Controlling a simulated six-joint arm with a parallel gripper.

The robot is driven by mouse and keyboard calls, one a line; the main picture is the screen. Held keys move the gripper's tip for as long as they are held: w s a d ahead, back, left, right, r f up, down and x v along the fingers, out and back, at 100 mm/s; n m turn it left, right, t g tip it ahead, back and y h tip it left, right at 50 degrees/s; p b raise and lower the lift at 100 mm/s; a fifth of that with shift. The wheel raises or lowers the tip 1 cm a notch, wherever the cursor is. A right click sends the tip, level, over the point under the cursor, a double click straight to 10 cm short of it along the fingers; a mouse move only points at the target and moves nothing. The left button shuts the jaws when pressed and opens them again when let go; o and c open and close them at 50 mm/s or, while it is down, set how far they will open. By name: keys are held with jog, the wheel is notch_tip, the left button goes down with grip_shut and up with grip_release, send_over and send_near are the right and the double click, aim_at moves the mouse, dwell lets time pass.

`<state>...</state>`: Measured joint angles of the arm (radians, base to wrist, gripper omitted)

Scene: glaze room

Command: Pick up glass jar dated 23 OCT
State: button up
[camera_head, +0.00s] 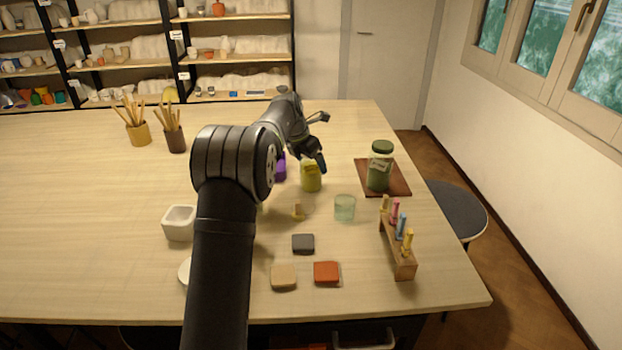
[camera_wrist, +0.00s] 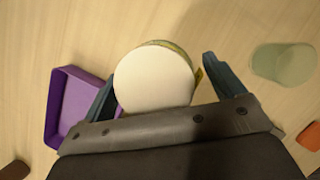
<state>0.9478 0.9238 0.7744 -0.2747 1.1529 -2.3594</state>
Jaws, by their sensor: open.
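A yellow-green jar (camera_head: 311,180) stands on the table under my gripper (camera_head: 316,162), its top partly hidden by the fingers. In the wrist view a round cream lid (camera_wrist: 153,80), apparently this jar's, lies between the fingers of my gripper (camera_wrist: 158,78). The fingers are apart on either side of it; the left one looks very close to the lid, and I cannot tell whether they touch. A green glass jar (camera_head: 380,170) with a dark green lid and a pale label stands on a brown board at the right. I cannot read a date on either jar.
A purple tray (camera_wrist: 73,110) is close left of the jar. A clear greenish tumbler (camera_head: 345,208) stands to its right. A wooden rack (camera_head: 403,262) with coloured sticks, several small tiles and a white square bowl (camera_head: 179,223) are nearer.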

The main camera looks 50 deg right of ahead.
jog(key=shift+d+f, duration=0.25)
jog(key=shift+f, duration=0.35)
jog(key=shift+c, duration=0.5)
jog(key=shift+r, duration=0.1)
grip_shut()
